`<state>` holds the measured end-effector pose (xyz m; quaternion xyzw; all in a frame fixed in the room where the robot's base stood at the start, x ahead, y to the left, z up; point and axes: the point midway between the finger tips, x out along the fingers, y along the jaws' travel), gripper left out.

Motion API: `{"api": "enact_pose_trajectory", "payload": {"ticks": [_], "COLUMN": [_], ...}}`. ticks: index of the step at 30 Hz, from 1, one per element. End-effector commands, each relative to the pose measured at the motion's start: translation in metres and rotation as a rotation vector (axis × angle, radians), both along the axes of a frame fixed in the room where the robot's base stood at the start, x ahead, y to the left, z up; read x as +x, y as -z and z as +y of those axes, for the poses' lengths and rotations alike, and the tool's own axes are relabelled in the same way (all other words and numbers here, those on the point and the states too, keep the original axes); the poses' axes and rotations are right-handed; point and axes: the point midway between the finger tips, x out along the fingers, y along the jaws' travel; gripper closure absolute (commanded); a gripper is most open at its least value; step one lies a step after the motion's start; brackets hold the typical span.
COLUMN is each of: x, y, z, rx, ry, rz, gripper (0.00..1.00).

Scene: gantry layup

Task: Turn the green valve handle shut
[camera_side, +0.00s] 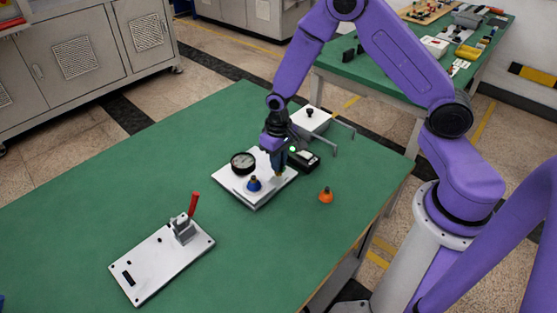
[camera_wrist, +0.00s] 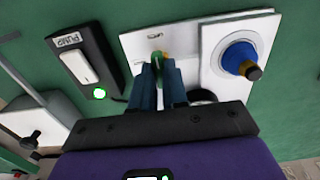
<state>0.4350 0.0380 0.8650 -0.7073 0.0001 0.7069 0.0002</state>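The green valve handle (camera_wrist: 157,57) shows in the wrist view at the tips of my gripper (camera_wrist: 160,68), on the white panel. My two blue-grey fingers are close together, with the handle filling the narrow gap between their tips. Part of the handle is hidden by the fingers. In the side view my gripper (camera_side: 277,162) points down at the right part of the white plate (camera_side: 245,194), over a brass-coloured fitting (camera_side: 278,175). The green of the handle cannot be made out there.
A blue knob (camera_side: 254,184) and a round gauge (camera_side: 243,162) stand on the same plate. A black PUMP switch box (camera_wrist: 88,62) with a lit green lamp sits beside it. An orange knob (camera_side: 326,195) and a red-handled toggle clamp (camera_side: 184,228) stand apart.

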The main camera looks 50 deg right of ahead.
Motion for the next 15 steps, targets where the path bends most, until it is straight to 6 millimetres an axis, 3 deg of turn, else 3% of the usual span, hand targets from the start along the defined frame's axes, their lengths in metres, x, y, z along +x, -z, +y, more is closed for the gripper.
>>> {"api": "enact_pose_trajectory", "payload": {"ticks": [8,15], "x": [-0.0002,-0.0002], "y": [-0.0002,-0.0004], "z": [0.0001,0.0003], "rx": [0.000,0.000], "ry": [-0.032,-0.162], "rz": [0.001,0.002], "gripper": [1.00,1.00]}}
